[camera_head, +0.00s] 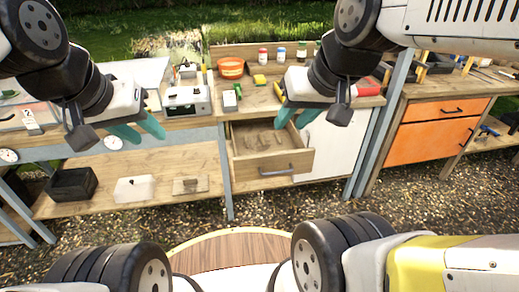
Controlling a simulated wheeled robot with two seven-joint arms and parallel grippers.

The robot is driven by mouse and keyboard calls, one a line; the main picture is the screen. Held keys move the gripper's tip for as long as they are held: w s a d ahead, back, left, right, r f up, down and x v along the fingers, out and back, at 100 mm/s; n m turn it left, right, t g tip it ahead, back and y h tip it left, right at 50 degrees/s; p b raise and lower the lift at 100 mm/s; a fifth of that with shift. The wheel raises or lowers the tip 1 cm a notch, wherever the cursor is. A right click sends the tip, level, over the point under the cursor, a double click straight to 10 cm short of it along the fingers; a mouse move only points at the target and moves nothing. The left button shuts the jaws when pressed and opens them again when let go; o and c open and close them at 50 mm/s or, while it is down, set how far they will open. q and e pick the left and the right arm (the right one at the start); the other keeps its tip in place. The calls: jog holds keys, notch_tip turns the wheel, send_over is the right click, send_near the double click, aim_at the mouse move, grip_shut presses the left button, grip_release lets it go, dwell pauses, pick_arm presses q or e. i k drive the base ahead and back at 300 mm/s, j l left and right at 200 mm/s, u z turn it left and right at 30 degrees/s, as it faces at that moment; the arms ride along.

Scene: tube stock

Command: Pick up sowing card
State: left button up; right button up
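I cannot single out the sowing card with certainty. A small white card-like piece with a dark mark (31,122) lies on the left bench, but its print is too small to read. A green and white item (230,99) lies on the middle bench. My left gripper (150,138) has teal fingers spread apart and empty, in front of the left bench's edge. My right gripper (289,126) also has its teal fingers apart and empty, in front of and above the open drawer (298,166). Several small brown things lie in the drawer, too small to identify.
An orange bowl (231,67) and several small jars stand on the middle bench. A white-grey box (187,100) is left of them. A black crate (72,184) and a white container (134,188) sit on the lower shelf. An orange cabinet (430,134) stands at right.

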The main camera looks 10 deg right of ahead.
aim_at(30, 123)
jog(key=u, duration=1.45)
jog(key=i+u, duration=0.1)
jog(key=i, duration=0.65)
jog(key=i+u, duration=0.15)
jog(key=i, duration=0.6)
jog(key=i+l+u, duration=0.1)
jog(key=i, duration=0.65)
